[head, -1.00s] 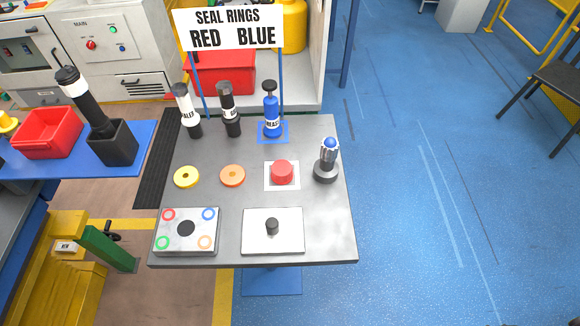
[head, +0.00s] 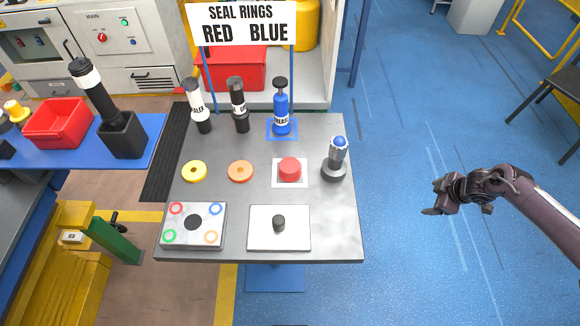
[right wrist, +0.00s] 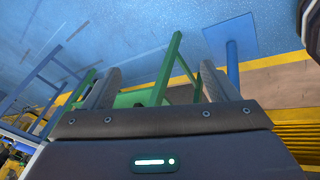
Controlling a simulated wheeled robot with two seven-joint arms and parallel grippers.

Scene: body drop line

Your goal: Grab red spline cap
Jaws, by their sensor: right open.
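The red spline cap (head: 289,168) sits on a white square on the grey table, right of an orange disc. In the head view my right gripper (head: 428,202) is open and empty over the blue floor, to the right of the table and well apart from the cap. In the right wrist view its two fingers (right wrist: 152,92) stand spread with nothing between them. The cap does not show in the right wrist view. My left gripper is not in view.
A grey post with a blue top (head: 336,160) stands just right of the cap. A yellow disc (head: 194,171) and orange disc (head: 240,171) lie to its left. A white plate with a black knob (head: 279,224) lies in front. Bottles and a sign (head: 241,24) stand behind.

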